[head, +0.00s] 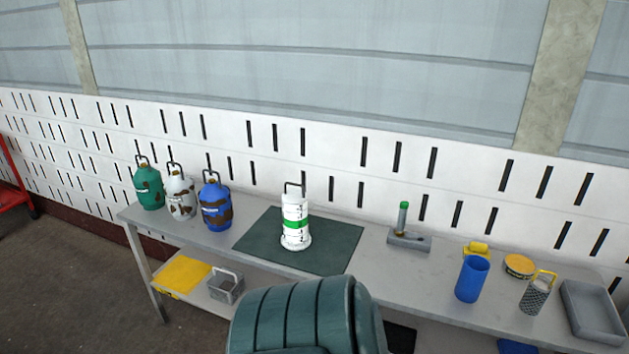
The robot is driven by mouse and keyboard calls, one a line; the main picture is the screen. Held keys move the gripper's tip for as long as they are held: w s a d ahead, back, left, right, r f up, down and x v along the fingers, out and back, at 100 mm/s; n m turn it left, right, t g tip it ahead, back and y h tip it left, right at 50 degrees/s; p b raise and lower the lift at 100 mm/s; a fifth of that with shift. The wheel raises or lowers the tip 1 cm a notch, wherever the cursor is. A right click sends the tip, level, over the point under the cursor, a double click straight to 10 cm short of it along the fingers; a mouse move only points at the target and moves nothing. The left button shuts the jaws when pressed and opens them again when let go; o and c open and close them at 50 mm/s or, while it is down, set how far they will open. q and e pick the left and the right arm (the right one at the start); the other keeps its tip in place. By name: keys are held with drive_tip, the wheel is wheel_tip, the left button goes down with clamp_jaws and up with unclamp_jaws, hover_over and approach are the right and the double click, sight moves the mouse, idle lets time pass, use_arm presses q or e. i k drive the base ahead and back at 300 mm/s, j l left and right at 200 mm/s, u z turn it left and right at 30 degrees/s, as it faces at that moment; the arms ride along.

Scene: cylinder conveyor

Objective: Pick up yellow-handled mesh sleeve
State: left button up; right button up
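The mesh sleeve (535,297) is a grey perforated cylinder with a yellow loop handle (545,275) on top. It stands upright on the right part of the grey table (455,318) in the head view. It is between a blue cup (472,279) and a grey tray (592,312). Neither of my grippers shows in the head view. A large dark green ribbed shape at the bottom middle covers part of the table's front edge and lower shelf.
A white cylinder (295,228) with a green band stands on a dark mat (258,243). Green (149,190), white (181,197) and blue (215,207) gas bottles stand at left. A grey stand (408,240) and a yellow round tin (519,265) are at right. The wall is close behind.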

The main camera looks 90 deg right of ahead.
sight(539, 288)
drive_tip(key=z, duration=4.1)
drive_tip(key=k+l, duration=0.15)
drive_tip(key=k, duration=0.45)
drive_tip(key=k+l, duration=0.15)
drive_tip(key=k, duration=0.5)
drive_tip(key=i, duration=1.5)
drive_tip(key=l, duration=0.1)
